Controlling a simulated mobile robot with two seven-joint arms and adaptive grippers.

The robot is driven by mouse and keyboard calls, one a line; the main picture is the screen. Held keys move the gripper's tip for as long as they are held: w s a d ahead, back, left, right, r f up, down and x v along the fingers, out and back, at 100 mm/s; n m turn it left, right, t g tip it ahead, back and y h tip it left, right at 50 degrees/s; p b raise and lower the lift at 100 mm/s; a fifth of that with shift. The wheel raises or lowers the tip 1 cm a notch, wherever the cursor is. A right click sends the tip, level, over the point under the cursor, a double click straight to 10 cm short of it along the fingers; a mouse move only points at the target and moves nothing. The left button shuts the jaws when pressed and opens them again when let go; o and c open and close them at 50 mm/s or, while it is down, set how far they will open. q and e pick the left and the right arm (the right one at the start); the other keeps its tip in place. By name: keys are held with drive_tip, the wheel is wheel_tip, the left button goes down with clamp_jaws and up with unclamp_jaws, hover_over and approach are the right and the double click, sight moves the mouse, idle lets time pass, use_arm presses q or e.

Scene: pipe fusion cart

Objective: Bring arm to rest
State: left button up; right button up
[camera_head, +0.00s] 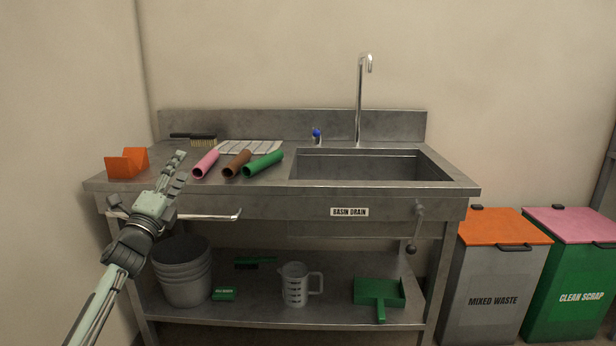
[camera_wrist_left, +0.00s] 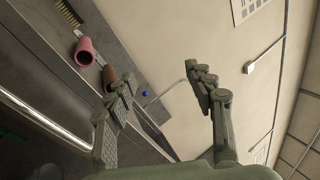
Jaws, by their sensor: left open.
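My left arm reaches in from the lower left of the head view. My left gripper (camera_head: 176,172) is in front of the sink bench's left part, pointing up toward it. In the left wrist view its two fingers (camera_wrist_left: 163,95) stand wide apart with nothing between them. Behind it on the bench top (camera_head: 290,187) lie a pink pipe (camera_head: 206,163), a brown pipe (camera_head: 237,163) and a green pipe (camera_head: 263,164). The pink pipe (camera_wrist_left: 84,52) and part of the brown pipe (camera_wrist_left: 109,76) also show in the left wrist view. My right gripper is not in view.
An orange block (camera_head: 127,163), a brush (camera_head: 203,139) and a blue-topped item (camera_head: 317,136) are on the bench. A rail (camera_head: 210,217) runs along its front. Buckets (camera_head: 183,275), a jug (camera_head: 296,284) and a green dustpan (camera_head: 379,294) sit below. Bins (camera_head: 495,285) stand right.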

use_arm(q)
drive_tip(key=w+a+f+n+g+y, duration=0.1)
drive_tip(key=a+f+n+g+y, duration=0.6)
drive_tip(key=a+f+n, duration=0.6)
drive_tip(key=s+d+f+n+g, duration=0.1)
drive_tip(key=s+f+n+g, duration=0.2)
drive_tip(key=f+n, duration=0.25)
drive_tip(key=s+d+f+n+g, duration=0.2)
drive_tip(key=f+n+g, duration=0.15)
drive_tip(key=f, duration=0.35)
drive_tip(key=s+d+f+g+h, duration=0.15)
drive_tip(key=s+d+f, duration=0.35)
drive_tip(key=s+f, duration=0.95)
drive_tip(key=s+d+f+g+y, duration=0.15)
drive_tip(key=s+d+f, duration=0.25)
drive_tip(key=s+f, duration=1.05)
drive_tip(key=s+d+f+g+h, duration=0.1)
drive_tip(key=s+d+f, duration=0.1)
drive_tip(key=s, duration=0.6)
drive_tip(key=s+d+f+g, duration=0.1)
drive_tip(key=s+f+g, duration=0.1)
drive_tip(key=s, duration=0.7)
drive_tip(key=shift+d+f+h, duration=0.4)
drive_tip(key=shift+f, duration=0.2)
drive_tip(key=shift+c, duration=0.4)
